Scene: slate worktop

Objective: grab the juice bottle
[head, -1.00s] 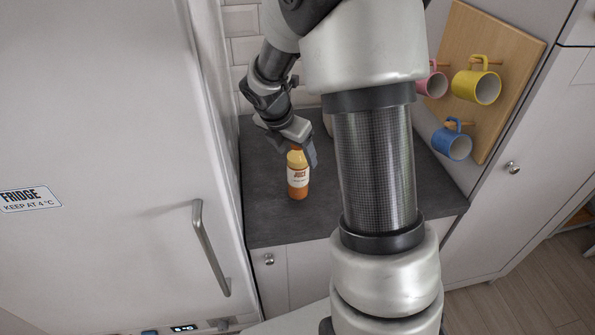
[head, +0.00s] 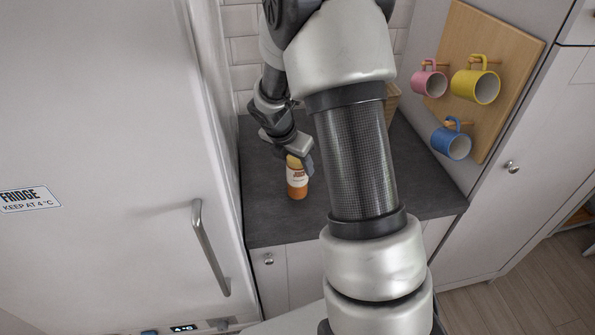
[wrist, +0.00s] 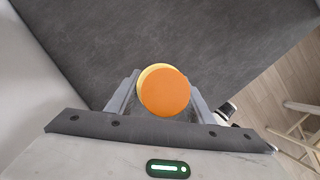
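The juice bottle (head: 297,182) stands upright on the slate worktop, near the fridge side. It has an orange body and a pale label. In the head view its top is partly hidden by my gripper (head: 302,162). In the wrist view I look down on its round orange cap (wrist: 165,92), with a yellowish edge of the bottle behind it. My gripper (wrist: 163,98) is open, with one grey finger on each side of the bottle. I cannot tell whether either finger touches it.
The fridge (head: 110,150) with its long handle (head: 209,248) borders the worktop (head: 268,220) on the left. Pink (head: 428,80), yellow (head: 474,84) and blue (head: 450,141) mugs hang on a wooden board (head: 497,42) at right. A wooden object (head: 393,100) shows behind my arm.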

